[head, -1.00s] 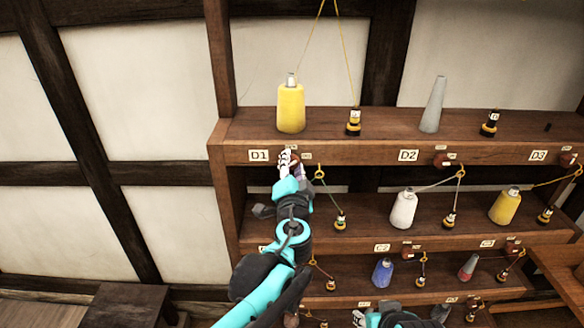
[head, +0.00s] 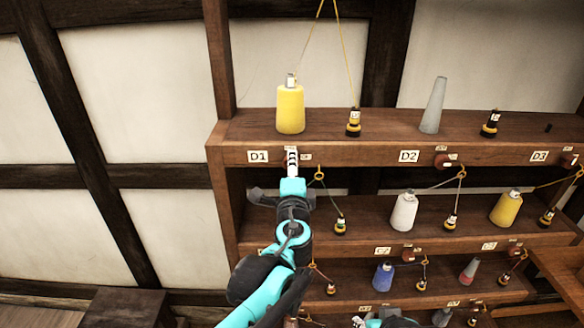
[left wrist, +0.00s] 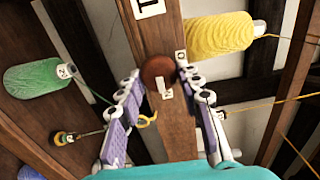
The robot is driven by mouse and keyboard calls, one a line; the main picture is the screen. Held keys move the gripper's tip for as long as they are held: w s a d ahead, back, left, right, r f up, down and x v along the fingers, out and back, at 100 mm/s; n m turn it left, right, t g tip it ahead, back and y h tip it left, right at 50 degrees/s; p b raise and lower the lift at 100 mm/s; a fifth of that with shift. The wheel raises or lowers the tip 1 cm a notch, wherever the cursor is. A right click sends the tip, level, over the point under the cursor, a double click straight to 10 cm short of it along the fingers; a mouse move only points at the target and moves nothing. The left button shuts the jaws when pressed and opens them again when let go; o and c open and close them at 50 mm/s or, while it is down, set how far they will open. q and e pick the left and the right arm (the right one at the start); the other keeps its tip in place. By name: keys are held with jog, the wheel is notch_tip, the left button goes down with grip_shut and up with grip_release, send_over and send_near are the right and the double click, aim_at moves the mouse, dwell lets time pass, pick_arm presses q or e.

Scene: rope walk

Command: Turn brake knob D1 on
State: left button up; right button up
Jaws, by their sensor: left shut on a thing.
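The brake knob D1 (left wrist: 158,70) is a round brown knob on the front edge of the top shelf, with a small white mark on it. Its label "D1" (head: 258,156) is just to its left in the head view. My left gripper (head: 292,156) is at the knob, its fingers pointing at the shelf edge and mostly hiding the knob there. In the left wrist view its two fingertips (left wrist: 160,71) lie on either side of the knob, shut on it. My right arm (head: 385,318) shows only partly at the bottom edge; its jaw state is unclear.
A yellow spool (head: 290,108) and a black and yellow bobbin (head: 353,123) stand on the shelf above the knob. Knob D2 (head: 442,160) is further right. Hooks, threads and spools, such as a white one (head: 404,212), fill the lower shelves. The wall at left is clear.

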dwell(0.4)
pick_arm(q)
jog(key=o, duration=1.1)
jog(key=s, duration=1.2)
jog(key=shift+f, duration=0.1)
